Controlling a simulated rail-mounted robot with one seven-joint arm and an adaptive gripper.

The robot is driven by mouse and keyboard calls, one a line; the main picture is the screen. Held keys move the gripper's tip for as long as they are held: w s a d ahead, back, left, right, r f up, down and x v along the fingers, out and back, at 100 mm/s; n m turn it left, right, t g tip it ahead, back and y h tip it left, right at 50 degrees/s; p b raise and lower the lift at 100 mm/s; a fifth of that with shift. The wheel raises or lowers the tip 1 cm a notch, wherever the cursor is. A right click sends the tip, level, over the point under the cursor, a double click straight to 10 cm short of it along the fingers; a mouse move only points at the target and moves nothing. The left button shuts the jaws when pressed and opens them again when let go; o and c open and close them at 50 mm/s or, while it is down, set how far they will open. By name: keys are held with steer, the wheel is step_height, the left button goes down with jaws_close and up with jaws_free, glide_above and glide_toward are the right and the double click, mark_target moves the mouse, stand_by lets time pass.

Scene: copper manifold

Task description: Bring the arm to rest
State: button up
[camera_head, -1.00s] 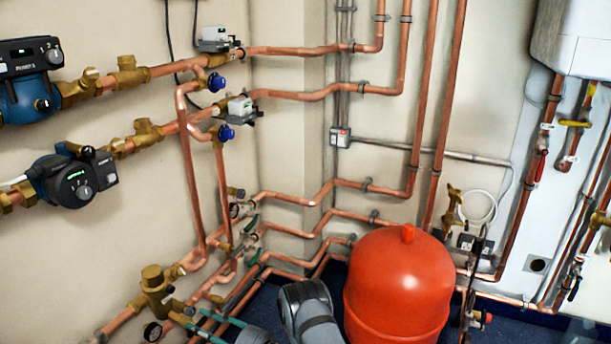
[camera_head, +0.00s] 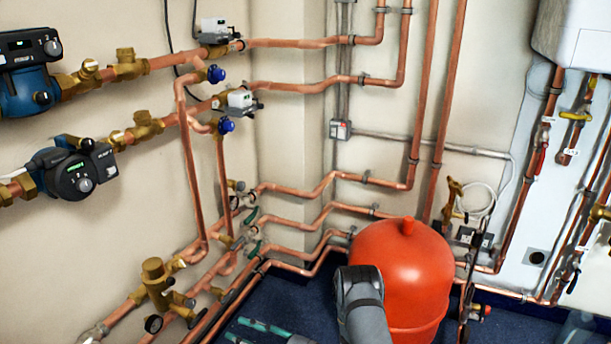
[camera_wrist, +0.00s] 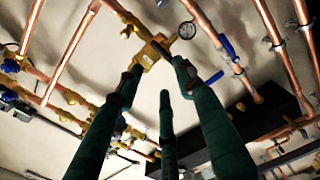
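My gripper (camera_wrist: 160,80) has three long green fingers, seen from behind in the wrist view. They are spread apart with nothing visible between them. Beyond the tips is a brass fitting (camera_wrist: 150,52) with a round gauge (camera_wrist: 187,30) beside it. In the head view my gripper (camera_head: 262,328) shows only partly at the bottom edge. Its teal fingers point left, over the dark blue floor, to the right of the lower pipes. A grey link of my arm stands in front of the red tank (camera_head: 408,265) and hides its lower left.
Copper pipes (camera_head: 300,225) run along the left wall and into the corner. A brass valve (camera_head: 155,280) with a gauge (camera_head: 153,324) sits at lower left. Pumps (camera_head: 75,172) are on the left wall. A white boiler (camera_head: 585,40) hangs at upper right. Blue floor (camera_head: 300,290) shows between pipes and tank.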

mark_target(202, 316)
steer(key=x, duration=1.1)
steer(key=shift+a, duration=0.3)
steer(key=shift+w+a+n, duration=0.3)
steer(key=n, duration=0.3)
steer(key=shift+s+r+n, duration=0.15)
steer(key=shift+n, duration=0.15)
steer(key=shift+s, duration=0.1)
